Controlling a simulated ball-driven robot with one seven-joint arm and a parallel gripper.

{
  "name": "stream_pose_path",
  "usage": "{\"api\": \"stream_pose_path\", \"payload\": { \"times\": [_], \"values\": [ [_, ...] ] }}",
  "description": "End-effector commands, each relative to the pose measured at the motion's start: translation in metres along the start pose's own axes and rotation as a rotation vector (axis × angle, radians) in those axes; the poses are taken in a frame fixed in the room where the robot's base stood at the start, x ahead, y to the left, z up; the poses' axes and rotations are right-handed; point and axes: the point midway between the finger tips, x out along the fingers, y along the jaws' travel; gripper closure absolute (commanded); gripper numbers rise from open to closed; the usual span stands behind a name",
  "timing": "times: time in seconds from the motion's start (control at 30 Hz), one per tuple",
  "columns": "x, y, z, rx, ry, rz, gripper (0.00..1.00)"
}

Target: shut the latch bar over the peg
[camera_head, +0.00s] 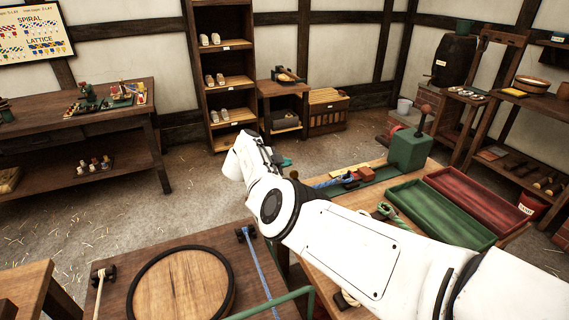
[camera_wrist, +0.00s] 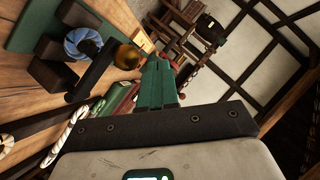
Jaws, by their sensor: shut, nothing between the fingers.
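In the wrist view my gripper (camera_wrist: 156,68) shows as two green fingers pressed together, with nothing between them. Left of the fingertips is a dark bar (camera_wrist: 92,77) with a round brownish knob (camera_wrist: 127,57) at its end; it looks like the latch bar. The knob is close to the fingers; I cannot tell whether they touch. Past the bar, a blue rope (camera_wrist: 82,41) is looped by dark blocks (camera_wrist: 50,76) on a green plate (camera_wrist: 36,26). The peg is not clearly seen, apparently covered by the rope. In the head view my arm hides much of this, and a blue rope (camera_head: 335,181) shows beside it.
On the same bench stand a green box (camera_head: 410,151) with a lever, a green tray (camera_head: 437,213) and a red tray (camera_head: 478,194). A green-and-white rope (camera_head: 398,222) lies by my arm. A pale rope (camera_wrist: 68,135) shows in the wrist view. A round wooden disc (camera_head: 183,285) is nearer.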

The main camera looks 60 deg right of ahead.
Motion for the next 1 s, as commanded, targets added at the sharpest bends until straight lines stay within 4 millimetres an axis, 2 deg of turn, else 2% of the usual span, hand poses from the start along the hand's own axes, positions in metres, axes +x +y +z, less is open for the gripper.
{"api": "stream_pose_path", "payload": {
  "times": [0.03, 0.2, 0.4, 0.6, 0.8, 1.0],
  "values": [
    [-0.006, -0.008, -0.008, 0.000, -0.001, 0.000, 1.00],
    [-0.015, -0.019, -0.019, 0.000, -0.002, 0.000, 1.00],
    [-0.057, -0.033, -0.007, 0.001, -0.003, -0.002, 1.00],
    [-0.086, -0.044, -0.003, 0.001, -0.001, -0.001, 1.00],
    [-0.100, -0.051, -0.002, 0.000, -0.001, 0.000, 1.00],
    [-0.101, -0.051, -0.002, -0.001, 0.000, 0.001, 1.00]
  ]
}}
